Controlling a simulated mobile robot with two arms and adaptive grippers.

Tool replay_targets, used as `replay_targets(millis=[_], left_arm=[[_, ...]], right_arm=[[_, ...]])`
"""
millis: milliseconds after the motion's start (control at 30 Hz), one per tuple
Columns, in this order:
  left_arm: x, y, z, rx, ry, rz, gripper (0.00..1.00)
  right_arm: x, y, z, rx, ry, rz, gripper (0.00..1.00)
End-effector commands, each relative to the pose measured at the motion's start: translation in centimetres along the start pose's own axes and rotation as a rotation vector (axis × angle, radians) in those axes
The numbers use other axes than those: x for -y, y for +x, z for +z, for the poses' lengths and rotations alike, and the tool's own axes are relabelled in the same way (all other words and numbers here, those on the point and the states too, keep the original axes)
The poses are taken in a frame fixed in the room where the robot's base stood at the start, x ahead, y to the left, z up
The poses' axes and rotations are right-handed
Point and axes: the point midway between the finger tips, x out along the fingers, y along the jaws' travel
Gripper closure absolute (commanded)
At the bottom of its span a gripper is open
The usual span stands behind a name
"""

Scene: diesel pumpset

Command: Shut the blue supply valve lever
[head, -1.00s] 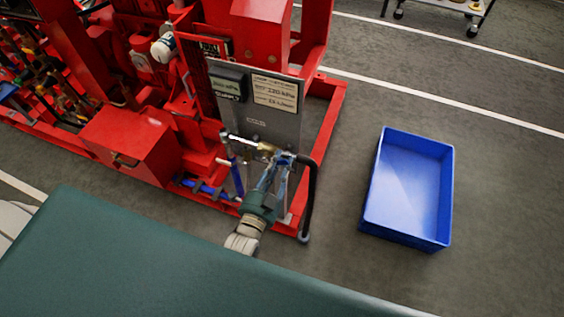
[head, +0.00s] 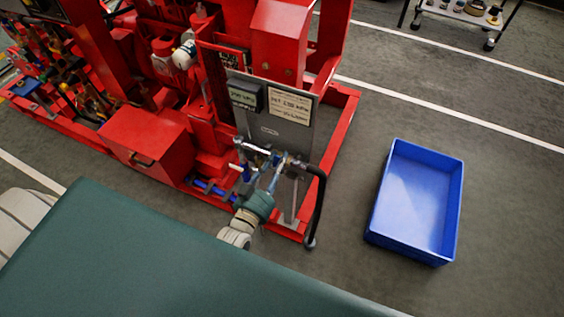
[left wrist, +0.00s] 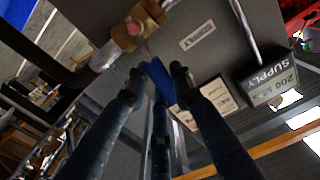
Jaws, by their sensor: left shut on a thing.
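The grey supply panel (head: 285,132) stands on the red pumpset, with a valve and pipe fittings low on its front. In the left wrist view the brass valve body (left wrist: 138,27) is at the top, joined to a silver fitting and a black hose. The blue supply valve lever (left wrist: 158,80) lies just below it, between my fingertips. My left gripper (head: 270,178) is at the valve in the head view and is shut on the lever. The fingers hide much of the lever, and its exact angle is unclear. My right gripper is in neither view.
The supply display (head: 245,96) and a printed label (head: 290,106) are on the panel. A black hose (head: 319,205) curves down its right side. A blue bin (head: 415,203) is on the floor at right. A red box (head: 148,150) is left of the panel.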

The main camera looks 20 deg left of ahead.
Motion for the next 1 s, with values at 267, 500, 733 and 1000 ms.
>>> replay_targets(millis=[267,500,733,1000], left_arm=[[0.61,-0.05,0.09,0.002,-0.091,-0.001,1.00],[0.73,-0.06,0.13,0.003,-0.110,-0.001,1.00],[0.71,-0.07,0.14,0.003,-0.109,0.000,1.00],[0.70,-0.05,0.10,0.002,-0.108,0.000,0.56]], right_arm=[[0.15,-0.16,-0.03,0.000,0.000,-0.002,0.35],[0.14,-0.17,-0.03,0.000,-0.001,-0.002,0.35],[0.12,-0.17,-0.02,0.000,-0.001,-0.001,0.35],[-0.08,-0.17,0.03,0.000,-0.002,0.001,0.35]])
